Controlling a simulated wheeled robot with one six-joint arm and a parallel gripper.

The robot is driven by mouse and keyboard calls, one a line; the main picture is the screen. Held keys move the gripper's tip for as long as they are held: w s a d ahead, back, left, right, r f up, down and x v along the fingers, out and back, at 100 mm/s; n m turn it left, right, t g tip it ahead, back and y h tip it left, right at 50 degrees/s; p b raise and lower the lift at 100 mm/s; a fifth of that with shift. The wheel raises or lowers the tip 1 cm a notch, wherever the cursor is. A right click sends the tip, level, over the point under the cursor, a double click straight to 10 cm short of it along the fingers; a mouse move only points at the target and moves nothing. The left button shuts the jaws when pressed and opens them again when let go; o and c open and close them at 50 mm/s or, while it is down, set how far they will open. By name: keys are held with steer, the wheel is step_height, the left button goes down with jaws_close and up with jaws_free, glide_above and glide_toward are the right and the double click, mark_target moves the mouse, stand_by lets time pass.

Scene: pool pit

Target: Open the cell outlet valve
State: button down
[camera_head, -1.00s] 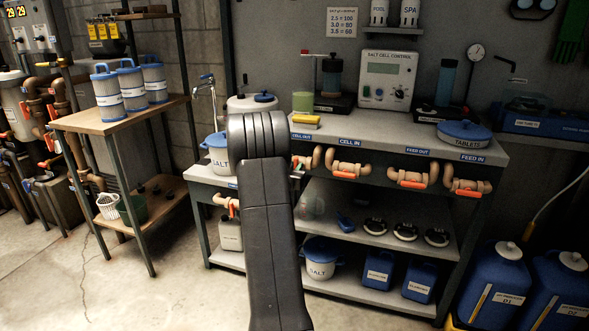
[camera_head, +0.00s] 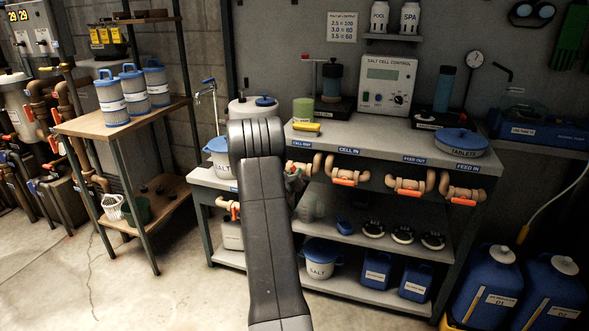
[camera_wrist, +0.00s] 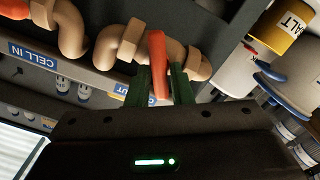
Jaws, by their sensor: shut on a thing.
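The cell outlet valve has an orange handle (camera_wrist: 157,62) on a tan pipe (camera_wrist: 118,45). In the wrist view the handle stands across the pipe. My gripper (camera_wrist: 161,75) is shut on the handle, with one green finger on each side of it. In the head view the blue CELL OUT label (camera_head: 302,138) marks the place at the bench's front edge. Part of the tan pipe (camera_head: 300,167) shows below it. My arm hides most of this valve and the gripper there.
The cell inlet valve (camera_head: 346,175) is close by on the right, its handle along its pipe. Two feed valves (camera_head: 409,187) (camera_head: 461,194) follow farther right. The bench's lower shelf (camera_head: 385,240) lies below. A wooden rack (camera_head: 88,124) stands left. Open floor (camera_head: 120,285) lies in front.

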steer(key=n+p, duration=0.2)
steer(key=n, duration=0.2)
steer(key=n+p, duration=0.2)
steer(key=n, duration=0.1)
steer(key=n+p, duration=0.2)
steer(key=n, duration=0.2)
steer(key=shift+a+f+n, duration=0.2)
steer(key=shift+f+n, duration=0.1)
steer(key=shift+f, duration=0.1)
stand_by(0.3)
steer(key=c, duration=1.4)
jaws_free()
steer(key=v, duration=1.3)
steer(key=shift+s, duration=0.35)
